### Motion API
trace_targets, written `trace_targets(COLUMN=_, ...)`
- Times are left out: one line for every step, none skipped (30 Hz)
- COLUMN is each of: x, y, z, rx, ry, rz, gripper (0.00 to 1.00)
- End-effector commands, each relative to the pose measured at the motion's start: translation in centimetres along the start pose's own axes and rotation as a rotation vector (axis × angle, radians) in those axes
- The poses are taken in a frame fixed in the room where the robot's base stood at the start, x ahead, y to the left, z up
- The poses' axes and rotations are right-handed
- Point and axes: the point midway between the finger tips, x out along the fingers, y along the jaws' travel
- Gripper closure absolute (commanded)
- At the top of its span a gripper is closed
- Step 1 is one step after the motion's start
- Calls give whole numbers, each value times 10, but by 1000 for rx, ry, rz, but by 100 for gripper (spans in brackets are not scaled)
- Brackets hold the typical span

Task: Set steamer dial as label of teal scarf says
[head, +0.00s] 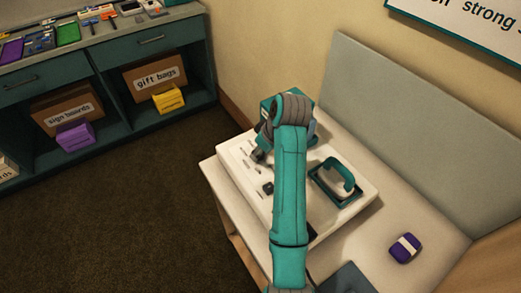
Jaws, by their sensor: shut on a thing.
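The steamer (318,218) is a wide white unit with a flat top, lying on the pale bench. A teal-handled steam head (338,178) rests in a dark-rimmed recess on its right side. A small black control (267,188) and tiny dark marks show nearby on the panel. No teal scarf or readable scarf label is in view.
A purple folded bundle with a white band (405,248) lies on the bench at right. A grey backboard (400,140) rises behind. At left, a teal cabinet (110,52) holds boxes and small items. Dark carpet (130,215) between is clear.

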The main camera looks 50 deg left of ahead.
Motion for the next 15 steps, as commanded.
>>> trace_targets(x=0, y=-1, z=1, rx=41, ry=-1, rz=19, gripper=100)
trace_targets(x=1, y=-1, z=1, rx=67, ry=-1, rz=28, gripper=100)
trace_targets(x=1, y=-1, z=1, rx=103, ry=-2, rz=43, gripper=100)
trace_targets(x=1, y=-2, z=1, rx=128, ry=-1, rz=54, gripper=100)
trace_targets(x=0, y=-2, z=0, rx=154, ry=-1, rz=65, gripper=100)
trace_targets(x=0, y=-2, z=0, rx=190, ry=-1, rz=80, gripper=100)
trace_targets(x=0, y=-2, z=0, rx=216, ry=-1, rz=91, gripper=100)
trace_targets(x=0, y=-2, z=0, rx=242, ry=-1, rz=102, gripper=100)
trace_targets(x=0, y=-2, z=0, rx=278, ry=-1, rz=117, gripper=100)
trace_targets(x=0, y=-2, z=0, rx=304, ry=-1, rz=127, gripper=100)
trace_targets(x=1, y=-2, z=0, rx=330, ry=-2, rz=138, gripper=100)
trace_targets(x=1, y=-3, z=0, rx=365, ry=-2, rz=152, gripper=100)
trace_targets(x=1, y=-3, z=0, rx=391, ry=-2, rz=163, gripper=100)
trace_targets(x=1, y=-3, z=0, rx=418, ry=-2, rz=174, gripper=100)
trace_targets(x=1, y=-3, z=0, rx=453, ry=-1, rz=189, gripper=100)
